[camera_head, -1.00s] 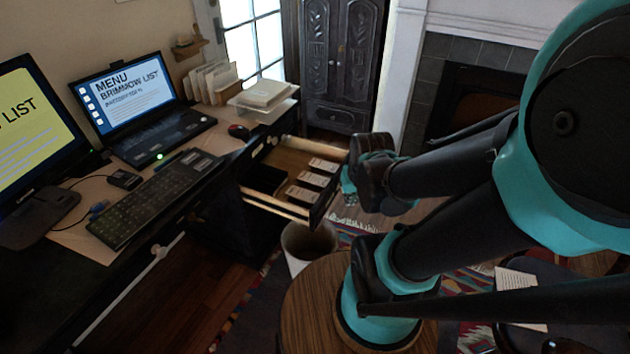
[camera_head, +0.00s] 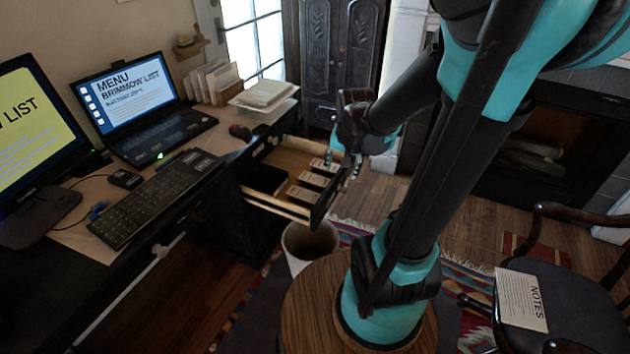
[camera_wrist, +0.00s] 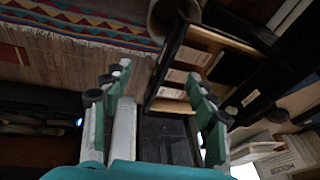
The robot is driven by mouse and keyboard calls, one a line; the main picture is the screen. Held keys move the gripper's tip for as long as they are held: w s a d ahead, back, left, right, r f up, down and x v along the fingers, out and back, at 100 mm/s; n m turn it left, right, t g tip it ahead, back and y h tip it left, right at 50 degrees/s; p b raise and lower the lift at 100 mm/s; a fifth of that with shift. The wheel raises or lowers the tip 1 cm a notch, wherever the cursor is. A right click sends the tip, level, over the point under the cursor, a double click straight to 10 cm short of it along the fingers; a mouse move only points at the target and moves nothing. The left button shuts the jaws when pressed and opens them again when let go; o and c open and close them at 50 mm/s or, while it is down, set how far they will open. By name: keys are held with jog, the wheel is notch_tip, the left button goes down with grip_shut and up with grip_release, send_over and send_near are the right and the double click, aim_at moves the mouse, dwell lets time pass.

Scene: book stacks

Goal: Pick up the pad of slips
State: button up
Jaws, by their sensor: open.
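Three pale pads or cards with small print lie in a row in the open wooden drawer (camera_head: 275,207): a far one (camera_head: 324,166), a middle one (camera_head: 313,180) and a near one (camera_head: 302,195). I cannot tell which is the pad of slips. The wrist view shows them too, at the top (camera_wrist: 195,56), middle (camera_wrist: 177,76) and bottom (camera_wrist: 171,93) of the row. My gripper (camera_head: 345,167) is open and empty, at the drawer's right, far end. In the wrist view its fingers (camera_wrist: 163,84) are spread, with the drawer beyond them and nothing between the pads.
The desk holds a laptop (camera_head: 135,107), keyboard (camera_head: 155,198) and a stack of papers (camera_head: 264,94). A waste bin (camera_head: 307,246) stands below the drawer. A dark carved cabinet (camera_head: 331,60) is behind. A chair (camera_head: 565,300) at right bears a NOTES sheet (camera_head: 521,299).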

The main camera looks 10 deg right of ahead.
jog(key=shift+o, duration=1.3)
jog(key=w+m, duration=0.5)
jog(key=w, duration=0.4)
jog(key=shift+w+a+g, duration=0.25)
jog(key=shift+a+g, duration=0.15)
jog(key=m+g, duration=0.2)
jog(key=m, duration=1.2)
send_over(313, 178)
jog(key=f, duration=2.2)
jog(key=shift+w+a+f, duration=0.1)
jog(key=shift+w+f, duration=0.2)
jog(key=shift+f, duration=0.05)
jog(key=shift+s+f, duration=0.15)
jog(key=shift+f, duration=1.25)
jog(key=shift+s+f, duration=0.15)
jog(key=shift+f, duration=1.25)
jog(key=c, duration=0.9)
